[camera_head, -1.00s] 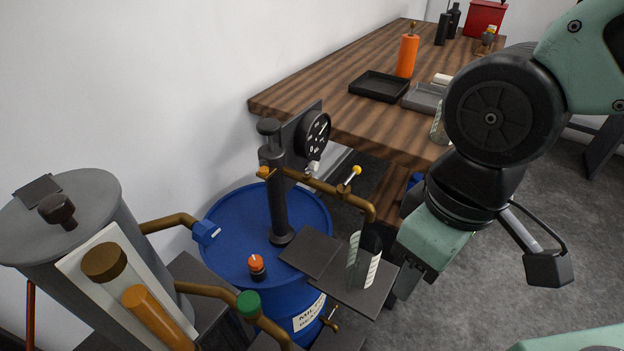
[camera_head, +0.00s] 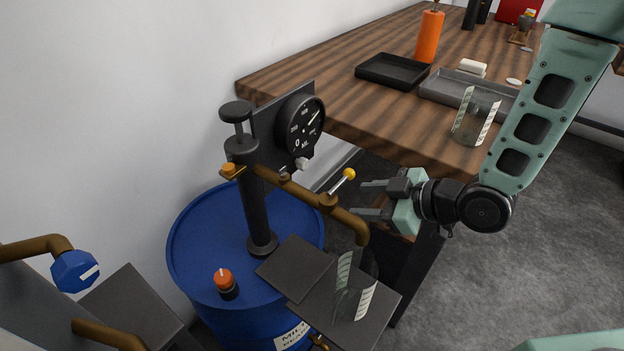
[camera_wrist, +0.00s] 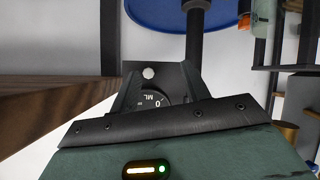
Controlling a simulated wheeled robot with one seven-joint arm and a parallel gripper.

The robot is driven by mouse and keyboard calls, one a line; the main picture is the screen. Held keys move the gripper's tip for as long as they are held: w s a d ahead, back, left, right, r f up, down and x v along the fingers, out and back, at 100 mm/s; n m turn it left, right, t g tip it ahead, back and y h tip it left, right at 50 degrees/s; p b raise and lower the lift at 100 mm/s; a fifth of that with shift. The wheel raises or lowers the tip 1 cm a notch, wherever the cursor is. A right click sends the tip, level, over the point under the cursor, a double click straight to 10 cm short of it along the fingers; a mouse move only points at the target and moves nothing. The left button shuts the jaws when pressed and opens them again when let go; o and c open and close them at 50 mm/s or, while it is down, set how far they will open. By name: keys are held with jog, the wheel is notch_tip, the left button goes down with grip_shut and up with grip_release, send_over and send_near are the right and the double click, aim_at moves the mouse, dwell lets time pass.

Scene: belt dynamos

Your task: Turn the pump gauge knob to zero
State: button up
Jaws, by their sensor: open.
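The pump gauge (camera_head: 300,126) is a round black dial on a dark plate beside the pump column (camera_head: 257,205). Its white needle points up and right, away from the 0 at the lower left. A small white knob (camera_head: 303,164) sits at the gauge's lower edge. My gripper (camera_head: 361,199) is open and empty, to the right of the gauge and apart from it, with its fingers pointing left. In the wrist view, the gauge (camera_wrist: 156,99) and the white knob (camera_wrist: 148,73) show between the fingers; the gauge is partly hidden by my gripper.
A brass pipe with a yellow-tipped lever (camera_head: 343,181) runs between the gauge and my gripper. A glass beaker (camera_head: 352,290) stands on a dark shelf below. The blue drum (camera_head: 190,250) holds the pump. The wooden table (camera_head: 350,115) edge is close behind my gripper.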

aim_at(306, 166)
jog(key=w+t+y+b, duration=0.1)
jog(key=b, duration=0.3)
jog(key=w+f+t+y+b, duration=0.1)
jog(key=y+b, duration=0.1)
jog(key=b, duration=0.2)
jog(key=w+a+m+t+y+b, duration=0.1)
jog(key=t+b, duration=0.1)
jog(key=b, duration=0.2)
jog(key=shift+w+f, duration=0.15)
jog(key=shift+f, duration=0.2)
jog(key=shift+a+b, duration=0.2)
jog(key=shift+b, duration=0.9)
jog(key=x, duration=0.7)
jog(key=r+x, duration=0.1)
jog(key=x, duration=0.3)
jog(key=shift+w+a, duration=0.15)
jog(key=shift+a, duration=0.15)
